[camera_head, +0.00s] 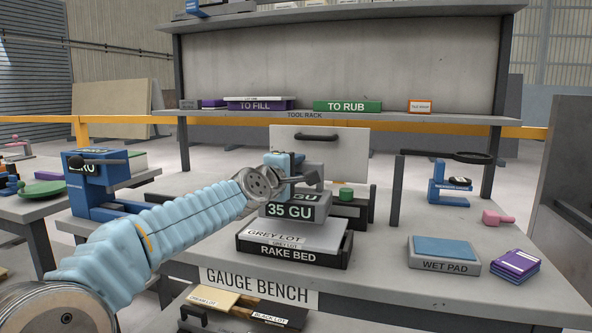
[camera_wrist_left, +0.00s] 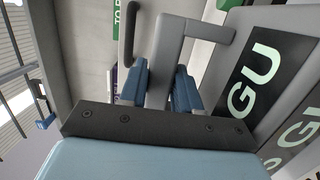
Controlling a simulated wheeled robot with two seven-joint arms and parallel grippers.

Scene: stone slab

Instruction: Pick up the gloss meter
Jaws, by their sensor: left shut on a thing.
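The gloss meter (camera_head: 275,210) is a grey block with a dark "35 GU" display and a grey handle on top. It is over the grey lot slab (camera_head: 275,231) in the black rake bed (camera_head: 292,257); I cannot tell whether it touches the slab. My left gripper (camera_head: 290,168) is above the meter, its blue fingers shut on the handle. In the left wrist view the gripper (camera_wrist_left: 164,88) has the grey handle (camera_wrist_left: 168,50) between its fingers, and the meter's GU faces (camera_wrist_left: 262,78) show at right. My right gripper is not in view.
The gauge bench (camera_head: 385,288) also holds a wet pad (camera_head: 444,256), purple pads (camera_head: 515,266), a pink tool (camera_head: 497,218) and a blue stand (camera_head: 450,186). A panel with a black handle (camera_head: 318,148) stands behind the meter. The tool rack (camera_head: 450,119) crosses behind.

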